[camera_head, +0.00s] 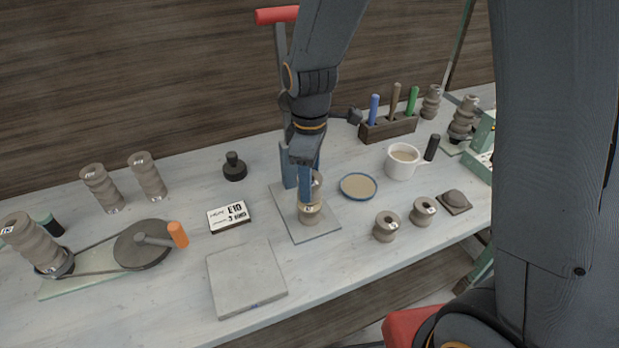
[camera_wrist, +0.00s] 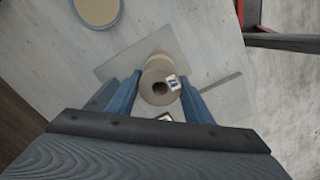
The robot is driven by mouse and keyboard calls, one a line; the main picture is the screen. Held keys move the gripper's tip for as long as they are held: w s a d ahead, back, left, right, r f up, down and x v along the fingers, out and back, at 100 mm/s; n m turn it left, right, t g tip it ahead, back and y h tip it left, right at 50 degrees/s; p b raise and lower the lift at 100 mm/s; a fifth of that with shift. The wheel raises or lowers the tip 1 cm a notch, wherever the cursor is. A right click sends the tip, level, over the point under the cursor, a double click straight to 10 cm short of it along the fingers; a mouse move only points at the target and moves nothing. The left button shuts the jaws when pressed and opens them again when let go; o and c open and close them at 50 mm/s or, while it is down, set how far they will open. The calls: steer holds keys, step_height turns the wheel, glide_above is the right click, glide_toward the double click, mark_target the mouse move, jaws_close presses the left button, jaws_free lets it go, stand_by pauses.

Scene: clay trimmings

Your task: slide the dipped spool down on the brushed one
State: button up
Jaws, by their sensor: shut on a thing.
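My gripper (camera_head: 308,188) points down over the grey square plate (camera_head: 325,228) in the middle of the table. It is shut on a brown-grey clay spool (camera_head: 318,184). In the wrist view the held spool (camera_wrist: 158,92) sits between the two blue fingers, its round hole facing the camera and a small white label on its rim. Clay (camera_head: 311,214) also shows below the fingers, over the plate. The finger covers much of it, so I cannot tell whether this is a second spool touching the held one.
Two loose spools (camera_head: 386,226) (camera_head: 423,211) stand at the right, near a blue-rimmed dish (camera_head: 358,186) and a white cup (camera_head: 403,161). A label card (camera_head: 229,216) and grey slab (camera_head: 246,279) lie left. A wheel device (camera_head: 142,245) stands farther left.

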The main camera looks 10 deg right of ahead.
steer(key=shift+f+b, duration=0.6)
steer(key=shift+f, duration=0.65)
steer(key=o, duration=1.3)
step_height(320, 180, up, 8)
steer(key=shift+f+b, duration=0.15)
steer(key=shift+b, duration=0.7)
steer(key=s+d+f+m, duration=0.2)
steer(key=s+d+m, duration=0.1)
steer(key=d+m, duration=0.3)
steer(key=s+d+f+m+t+b, duration=0.1)
steer(key=s+d+f+m, duration=0.2)
steer(key=d+m, duration=0.3)
steer(key=shift+s+d+m, duration=0.35)
steer(key=shift+s+m, duration=0.45)
steer(key=shift+m, duration=0.1)
